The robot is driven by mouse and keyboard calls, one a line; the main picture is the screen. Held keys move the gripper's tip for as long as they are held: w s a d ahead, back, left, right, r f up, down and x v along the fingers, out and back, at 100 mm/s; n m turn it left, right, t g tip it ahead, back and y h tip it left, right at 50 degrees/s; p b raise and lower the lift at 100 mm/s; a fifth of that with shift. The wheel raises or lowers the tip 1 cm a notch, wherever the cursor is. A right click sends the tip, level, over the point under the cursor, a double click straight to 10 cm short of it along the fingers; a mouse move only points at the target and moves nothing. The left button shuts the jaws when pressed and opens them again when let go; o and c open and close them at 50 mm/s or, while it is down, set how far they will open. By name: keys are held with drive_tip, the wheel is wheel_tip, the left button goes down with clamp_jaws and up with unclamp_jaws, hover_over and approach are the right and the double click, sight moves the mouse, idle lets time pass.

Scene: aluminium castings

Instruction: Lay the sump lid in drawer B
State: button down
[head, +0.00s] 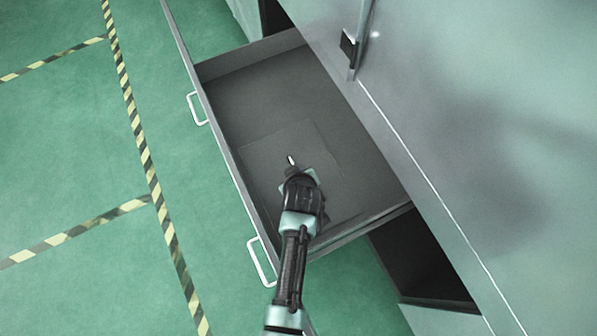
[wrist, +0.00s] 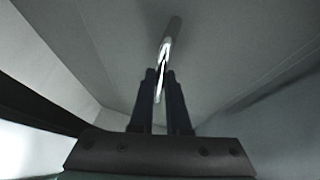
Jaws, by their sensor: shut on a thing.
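The sump lid (head: 268,158) shows as a flat, squarish grey plate inside the open drawer (head: 262,98), close in shade to the drawer floor. A short bright bar (head: 291,160), apparently the lid's handle, stands out at my gripper (head: 292,169). In the wrist view my gripper (wrist: 160,80) is shut on this bar (wrist: 168,42), and grey plate lies behind it. My gripper and arm hide the lid's near part. I cannot tell whether the lid touches the drawer floor. No letter shows on the drawer.
The drawer front has two pale handles (head: 197,108) (head: 261,262). A grey-green cabinet face (head: 480,130) rises on the right, with a dark opening (head: 425,265) below the drawer. Green floor with striped tape (head: 140,140) lies clear on the left.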

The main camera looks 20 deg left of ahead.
drive_tip(key=shift+w+r, duration=0.1)
drive_tip(key=c, duration=0.9)
unclamp_jaws()
drive_tip(key=shift+f, duration=0.2)
